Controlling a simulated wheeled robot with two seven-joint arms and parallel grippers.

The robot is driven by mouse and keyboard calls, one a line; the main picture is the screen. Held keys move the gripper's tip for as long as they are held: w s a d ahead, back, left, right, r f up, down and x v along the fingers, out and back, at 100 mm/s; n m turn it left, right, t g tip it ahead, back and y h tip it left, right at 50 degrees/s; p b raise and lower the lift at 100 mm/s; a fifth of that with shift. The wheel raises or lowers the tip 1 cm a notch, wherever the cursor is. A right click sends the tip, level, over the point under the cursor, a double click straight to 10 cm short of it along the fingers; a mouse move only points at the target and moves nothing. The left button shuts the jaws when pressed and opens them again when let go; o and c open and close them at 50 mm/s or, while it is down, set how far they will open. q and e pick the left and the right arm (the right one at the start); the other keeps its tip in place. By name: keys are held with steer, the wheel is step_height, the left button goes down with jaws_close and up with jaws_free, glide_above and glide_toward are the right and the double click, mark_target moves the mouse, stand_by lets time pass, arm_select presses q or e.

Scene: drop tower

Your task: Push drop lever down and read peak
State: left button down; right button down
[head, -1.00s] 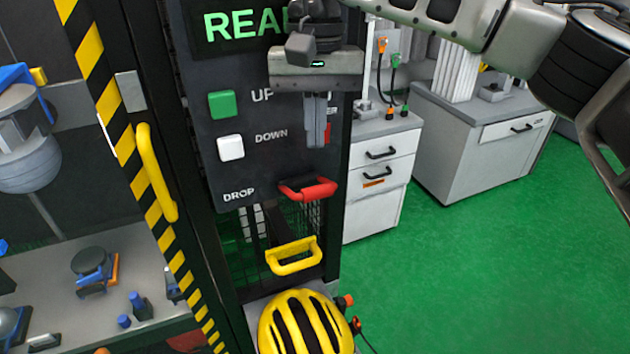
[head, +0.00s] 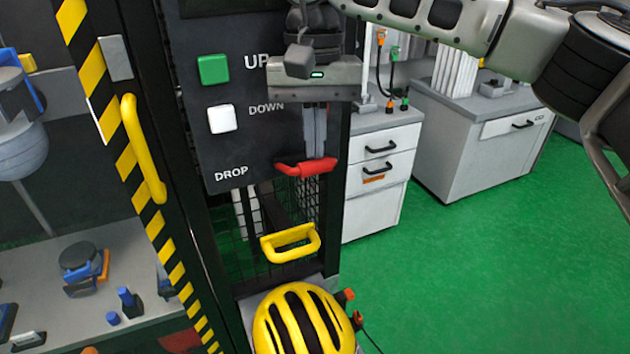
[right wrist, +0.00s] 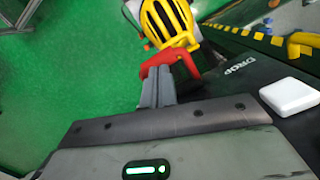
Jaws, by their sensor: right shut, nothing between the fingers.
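The red drop lever (head: 306,167) sticks out from the black panel (head: 236,140), right of the word DROP. It also shows in the right wrist view (right wrist: 168,62). My right gripper (head: 315,155) points down with its grey fingers together and nothing between them. The fingertips are right above the lever's red bar and look to be touching it or very close. In the right wrist view the fingertips (right wrist: 157,80) overlap the lever's near edge. The display that gives the reading is out of the head view now. My left gripper is not in view.
A green UP button (head: 214,69) and a white DOWN button (head: 222,118) sit on the panel. Below are a yellow handle (head: 290,243) and a yellow helmet (head: 268,335). A striped door frame with a yellow handle (head: 143,150) stands left. Green floor is open at right.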

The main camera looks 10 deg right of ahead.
steer(key=shift+f, duration=0.35)
